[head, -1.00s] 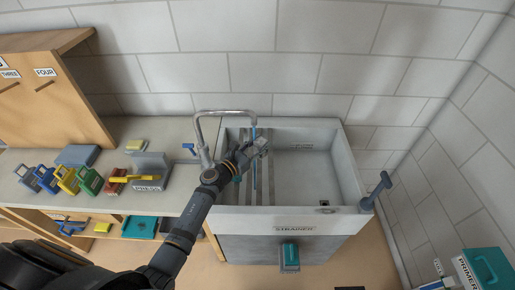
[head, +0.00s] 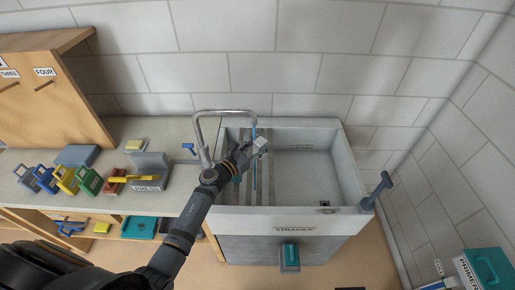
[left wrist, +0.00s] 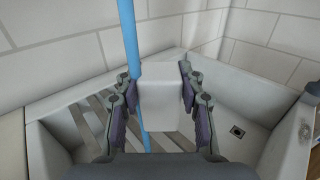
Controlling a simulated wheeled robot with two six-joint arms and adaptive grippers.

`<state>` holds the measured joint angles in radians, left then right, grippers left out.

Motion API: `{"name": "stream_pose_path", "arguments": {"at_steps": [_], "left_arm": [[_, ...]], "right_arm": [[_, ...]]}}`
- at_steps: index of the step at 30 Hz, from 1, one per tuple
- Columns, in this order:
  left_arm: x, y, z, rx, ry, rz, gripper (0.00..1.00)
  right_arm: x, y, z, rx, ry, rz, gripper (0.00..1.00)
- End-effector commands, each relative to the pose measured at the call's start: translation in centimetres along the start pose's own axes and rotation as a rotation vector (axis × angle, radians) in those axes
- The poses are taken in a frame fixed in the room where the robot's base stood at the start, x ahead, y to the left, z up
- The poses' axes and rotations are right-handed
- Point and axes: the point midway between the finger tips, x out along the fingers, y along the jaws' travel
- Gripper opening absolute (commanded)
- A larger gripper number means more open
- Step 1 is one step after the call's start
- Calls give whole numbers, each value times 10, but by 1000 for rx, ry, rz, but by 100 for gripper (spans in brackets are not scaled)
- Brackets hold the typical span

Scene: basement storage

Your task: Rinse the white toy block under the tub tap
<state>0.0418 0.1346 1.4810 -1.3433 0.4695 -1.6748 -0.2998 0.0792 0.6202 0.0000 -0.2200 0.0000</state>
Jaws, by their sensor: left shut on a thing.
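The white block (left wrist: 163,90) is between the fingers of my left gripper (left wrist: 157,100), which is shut on it. In the head view the block (head: 261,144) is held over the left part of the tub (head: 345,160), close below the tap's spout (head: 225,112). A blue stream of water (left wrist: 130,40) runs down from the tap. In the left wrist view it meets the block's left edge and shows again below it. I cannot tell whether it strikes the block or passes just beside it. My right gripper is out of view.
A slatted strainer (head: 258,182) lies in the tub's left half, and a drain (head: 324,203) is at the right. A blue-grey handle (head: 376,190) stands at the tub's right edge.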

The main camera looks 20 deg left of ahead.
Motion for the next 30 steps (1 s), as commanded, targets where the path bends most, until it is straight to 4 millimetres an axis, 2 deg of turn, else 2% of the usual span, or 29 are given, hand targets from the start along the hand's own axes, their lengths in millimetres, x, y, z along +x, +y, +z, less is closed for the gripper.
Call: {"name": "stream_pose_path", "arguments": {"at_steps": [11,30], "left_arm": [[-1,-3,0,0,1,0,7],[-42,-47,0,-2,0,-1,7]], "right_arm": [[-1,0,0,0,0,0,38],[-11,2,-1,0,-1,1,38]]}}
